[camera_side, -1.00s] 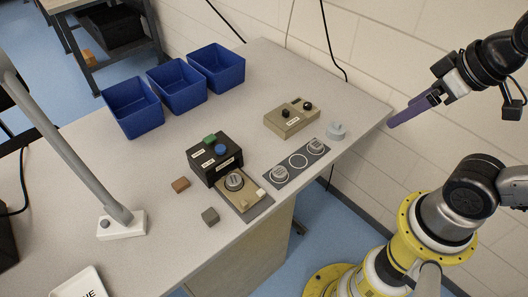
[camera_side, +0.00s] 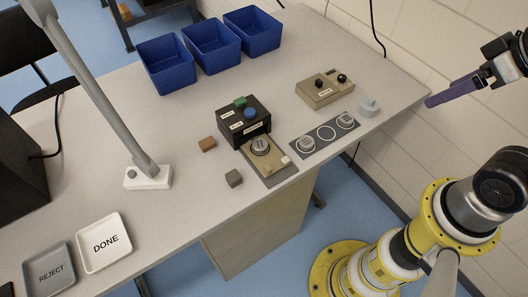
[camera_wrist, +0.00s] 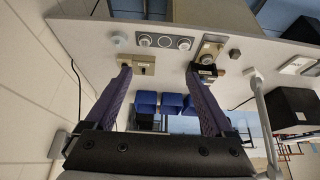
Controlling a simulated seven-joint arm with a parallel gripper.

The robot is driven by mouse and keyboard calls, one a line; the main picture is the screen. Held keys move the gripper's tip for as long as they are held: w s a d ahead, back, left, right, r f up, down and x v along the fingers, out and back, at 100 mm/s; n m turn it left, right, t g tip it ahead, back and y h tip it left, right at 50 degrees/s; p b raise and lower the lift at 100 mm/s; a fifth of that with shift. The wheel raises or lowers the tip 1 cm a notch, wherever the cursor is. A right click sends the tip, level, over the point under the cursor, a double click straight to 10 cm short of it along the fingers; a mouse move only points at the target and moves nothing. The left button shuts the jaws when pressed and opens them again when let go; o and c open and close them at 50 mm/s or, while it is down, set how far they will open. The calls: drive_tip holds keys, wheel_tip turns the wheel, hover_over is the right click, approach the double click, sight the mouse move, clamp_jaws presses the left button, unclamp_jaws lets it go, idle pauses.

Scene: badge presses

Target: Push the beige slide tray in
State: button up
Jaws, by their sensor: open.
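The beige slide tray (camera_side: 272,165) lies on a dark base plate and sticks out from the black press (camera_side: 232,133) toward the table's front edge. The press has a green and a blue button on top. The tray also shows in the wrist view (camera_wrist: 207,51). My gripper (camera_side: 430,103) is beyond the table's right corner, well apart from the tray. Its purple fingers show spread and empty in the wrist view (camera_wrist: 158,72).
A dark plate (camera_side: 326,133) with two round knob-like pieces lies right of the tray. Behind it stand a beige control box (camera_side: 322,92) and a pale grey piece (camera_side: 369,107). Brown (camera_side: 208,144) and grey (camera_side: 233,178) blocks lie to the left. A lamp (camera_side: 147,178) stands farther left.

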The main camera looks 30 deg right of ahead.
idle(0.3)
drive_tip(key=c, duration=0.5)
drive_tip(key=w+r+m, duration=0.1)
drive_tip(key=w+r, duration=0.1)
drive_tip(key=shift+w+r+m+t, duration=0.2)
drive_tip(key=shift+r+m+t, duration=0.1)
drive_tip(key=shift+r+m, duration=0.1)
drive_tip(key=shift+c, duration=0.5)
drive_tip(key=w+a+r, duration=0.1)
drive_tip(key=w, duration=0.3)
drive_tip(key=n+g, duration=0.2)
drive_tip(key=g, duration=0.4)
hover_over(268, 168)
wheel_tip(268, 168, down, 20)
wheel_tip(268, 168, down, 13)
drive_tip(key=shift+f, duration=0.1)
